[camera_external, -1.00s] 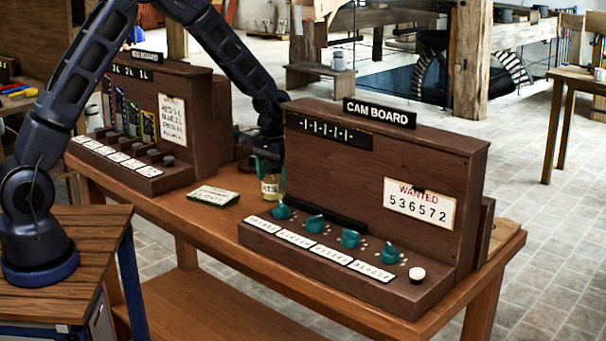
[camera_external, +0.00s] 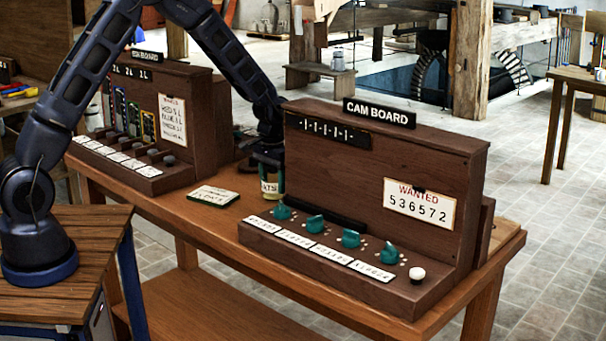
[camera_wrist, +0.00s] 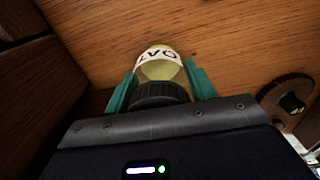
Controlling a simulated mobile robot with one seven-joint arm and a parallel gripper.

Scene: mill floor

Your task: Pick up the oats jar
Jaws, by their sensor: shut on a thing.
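The oats jar (camera_external: 269,188) stands upright between the two boards, with a dark lid, a pale yellowish body and a white label partly reading "OATS". In the wrist view the jar (camera_wrist: 160,66) shows between the green fingers, label outward. My gripper (camera_external: 268,166) comes down from above and is shut on the jar near its lid; the fingers (camera_wrist: 162,80) lie on both sides of it. Part of the jar's right side is hidden by the cam board. I cannot tell whether its base touches the table.
The cam board (camera_external: 440,165) stands close to the right of the jar, with teal knobs along its front. Another board (camera_external: 190,100) stands to the left. A small green-edged card (camera_external: 213,196) lies on the wooden table (camera_external: 215,225). A dark toothed wheel (camera_wrist: 285,95) shows in the wrist view.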

